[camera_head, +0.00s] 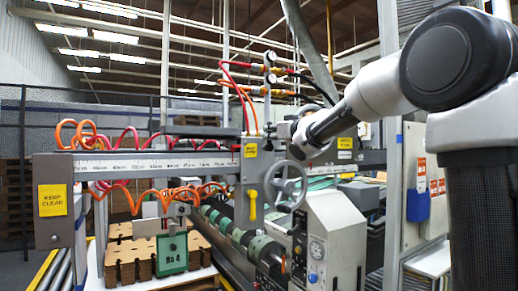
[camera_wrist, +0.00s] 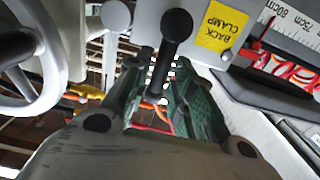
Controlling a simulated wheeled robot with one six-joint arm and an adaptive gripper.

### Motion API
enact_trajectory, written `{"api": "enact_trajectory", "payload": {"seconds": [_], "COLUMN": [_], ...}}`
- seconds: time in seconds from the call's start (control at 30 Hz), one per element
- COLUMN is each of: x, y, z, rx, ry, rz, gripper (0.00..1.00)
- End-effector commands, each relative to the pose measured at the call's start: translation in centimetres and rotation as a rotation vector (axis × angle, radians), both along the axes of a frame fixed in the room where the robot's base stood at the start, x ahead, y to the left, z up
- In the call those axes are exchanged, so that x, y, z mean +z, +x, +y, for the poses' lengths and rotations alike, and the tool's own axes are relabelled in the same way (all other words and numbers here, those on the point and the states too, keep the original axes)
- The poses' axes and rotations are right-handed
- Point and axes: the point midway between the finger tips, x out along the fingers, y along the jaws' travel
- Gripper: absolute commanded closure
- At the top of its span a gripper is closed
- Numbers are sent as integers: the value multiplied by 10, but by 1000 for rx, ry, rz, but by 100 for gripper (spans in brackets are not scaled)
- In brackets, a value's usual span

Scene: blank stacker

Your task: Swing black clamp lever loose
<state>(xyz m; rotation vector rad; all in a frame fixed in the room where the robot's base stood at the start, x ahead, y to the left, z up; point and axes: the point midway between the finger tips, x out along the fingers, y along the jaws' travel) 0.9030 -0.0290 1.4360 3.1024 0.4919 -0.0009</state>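The black clamp lever (camera_wrist: 164,65) shows in the wrist view. Its round hub is at the top, next to a yellow "BACK CLAMP" label (camera_wrist: 221,28), and its arm hangs down, tilted slightly left. My gripper (camera_wrist: 164,62) has two green-padded fingers, apart, one on each side of the lever's arm in the picture. Gaps show between the lever and both fingers, so I see no contact; depth is hard to tell. In the head view my arm reaches to the machine's head and hides the lever and the fingers.
A grey handwheel (camera_wrist: 42,50) is close on the left; it also shows in the head view (camera_head: 290,186). A ruled beam (camera_wrist: 285,30) with red coiled hoses is on the right. A yellow lever (camera_head: 252,204) hangs on the machine front. Stacked brown blanks (camera_head: 130,260) lie lower left.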

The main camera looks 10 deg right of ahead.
Motion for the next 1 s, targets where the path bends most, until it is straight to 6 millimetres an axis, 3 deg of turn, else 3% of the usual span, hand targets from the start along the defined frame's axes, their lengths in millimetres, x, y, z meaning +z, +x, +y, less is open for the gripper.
{"api": "enact_trajectory", "payload": {"seconds": [0.1, 0.47, 1.0], "x": [0, -7, -36], "y": [7, -2, -9], "z": [4, 27, 49], "rx": [1, 1, 3], "ry": [-17, -483, -1173], "rz": [-7, -158, -382], "gripper": [76, 76, 76]}}
